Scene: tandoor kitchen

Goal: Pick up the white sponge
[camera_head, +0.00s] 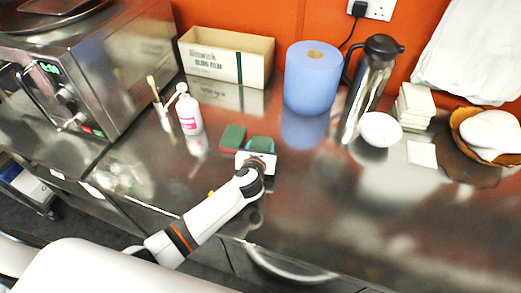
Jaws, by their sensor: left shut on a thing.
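My left gripper (257,158) reaches over the steel counter and is shut on a sponge with a green top (262,143), which I take to be the white sponge. Its sides are mostly hidden by the gripper, so I cannot tell whether it touches the counter. A second sponge (232,136), with a dark green top, lies just left of it. My right gripper is not in view.
On the steel counter (330,215), a pink-labelled bottle (189,114) stands left, with a cardboard box (226,57), blue paper roll (313,78) and steel jug (372,80) behind. A white bowl (380,129) is right. The front middle is clear.

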